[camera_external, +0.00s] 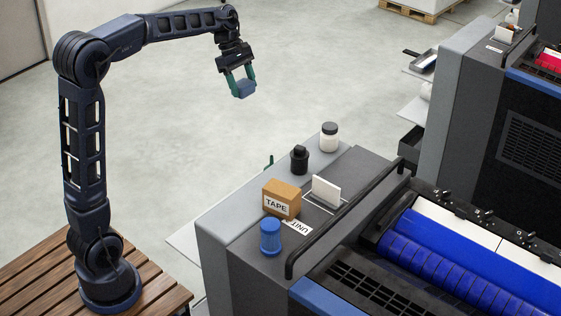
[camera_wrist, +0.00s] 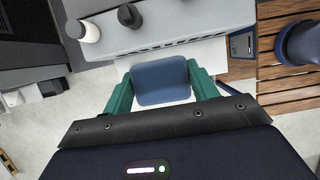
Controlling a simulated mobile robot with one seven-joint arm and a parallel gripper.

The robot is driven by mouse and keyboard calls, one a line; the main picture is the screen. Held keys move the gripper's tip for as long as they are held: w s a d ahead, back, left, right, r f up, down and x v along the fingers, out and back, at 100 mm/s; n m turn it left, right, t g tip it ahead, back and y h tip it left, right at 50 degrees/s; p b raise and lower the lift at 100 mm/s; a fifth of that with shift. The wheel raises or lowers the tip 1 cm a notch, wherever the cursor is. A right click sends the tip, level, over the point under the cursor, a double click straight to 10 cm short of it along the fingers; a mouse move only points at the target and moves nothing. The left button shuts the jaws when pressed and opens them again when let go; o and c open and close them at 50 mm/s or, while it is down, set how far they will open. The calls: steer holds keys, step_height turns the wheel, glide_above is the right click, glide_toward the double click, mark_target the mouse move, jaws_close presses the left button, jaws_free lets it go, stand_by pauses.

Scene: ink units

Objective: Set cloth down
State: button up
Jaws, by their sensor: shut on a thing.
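The cloth is a small blue folded pad (camera_external: 244,89), held between the green fingers of my gripper (camera_external: 239,83) high above the floor, left of and apart from the machine. In the wrist view the cloth (camera_wrist: 161,81) fills the gap between the fingers of my gripper (camera_wrist: 161,88), which are shut on its two sides. Nothing touches the cloth from below in the wrist view. The near printing machine's grey top (camera_external: 245,230) is lower and to the right in the external view.
On the machine top stand a tape box (camera_external: 281,199), a blue container (camera_external: 270,238), a black bottle (camera_external: 299,159), a white bottle (camera_external: 329,137) and a white card (camera_external: 326,191). A black rail (camera_external: 345,225) runs beside them. A wooden slatted platform (camera_external: 40,285) carries my base.

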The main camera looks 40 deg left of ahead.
steer(key=w+d, duration=0.8)
steer(key=d, duration=0.5)
steer(key=w+d, duration=0.8)
steer(key=d, duration=0.5)
step_height(320, 180, down, 26)
steer(key=shift+r, duration=0.15)
steer(key=shift+a, duration=0.1)
steer(key=o, duration=0.9)
steer(key=shift+o, duration=0.2)
